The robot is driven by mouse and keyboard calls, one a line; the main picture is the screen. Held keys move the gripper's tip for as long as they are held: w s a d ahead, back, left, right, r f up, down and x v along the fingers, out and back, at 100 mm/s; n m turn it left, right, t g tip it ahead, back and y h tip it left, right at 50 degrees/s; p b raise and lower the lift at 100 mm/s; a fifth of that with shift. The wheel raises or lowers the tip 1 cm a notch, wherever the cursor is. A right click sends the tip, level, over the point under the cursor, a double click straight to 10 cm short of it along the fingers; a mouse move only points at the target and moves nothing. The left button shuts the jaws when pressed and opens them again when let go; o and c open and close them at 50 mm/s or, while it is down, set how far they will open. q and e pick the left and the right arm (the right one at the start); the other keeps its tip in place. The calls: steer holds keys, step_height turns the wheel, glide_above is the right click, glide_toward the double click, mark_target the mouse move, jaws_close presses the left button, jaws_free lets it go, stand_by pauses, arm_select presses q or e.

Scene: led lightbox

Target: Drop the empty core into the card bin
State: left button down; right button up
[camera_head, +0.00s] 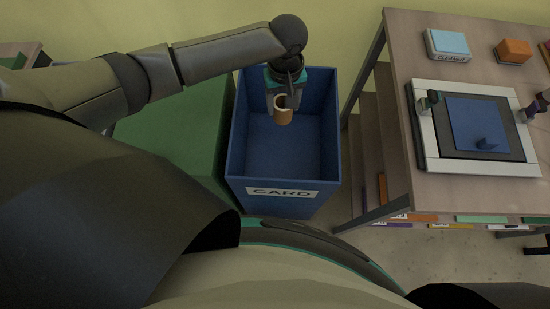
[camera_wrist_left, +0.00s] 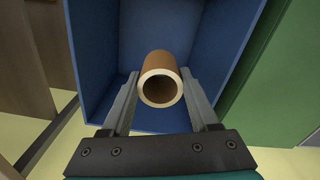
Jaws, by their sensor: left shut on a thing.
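The empty core (camera_head: 283,115) is a short brown cardboard tube with a pale rim and an open hollow end. My left gripper (camera_head: 284,103) is shut on it and holds it over the open top of the blue card bin (camera_head: 280,191), which has a "CARD" label on its front. In the left wrist view the core (camera_wrist_left: 161,82) sits between the two fingers of the left gripper (camera_wrist_left: 162,100), with the blue bin walls (camera_wrist_left: 92,55) around and beyond it. The bin's visible floor is bare. My right gripper does not show clearly in the head view.
A green box (camera_head: 175,135) stands left of the bin. A wooden table (camera_head: 400,55) on the right carries a lightbox frame with a blue sheet (camera_head: 475,120), a cleaner box (camera_head: 448,44) and an orange block (camera_head: 514,51). Shelves sit under the table.

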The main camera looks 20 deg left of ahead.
arm_select(q)
steer(key=shift+c, duration=0.3)
jaws_free()
step_height(320, 180, up, 15)
steer(key=p, duration=0.5)
steer(key=shift+r+p, duration=0.15)
steer(key=shift+p, duration=0.15)
steer(key=shift+s, duration=0.1)
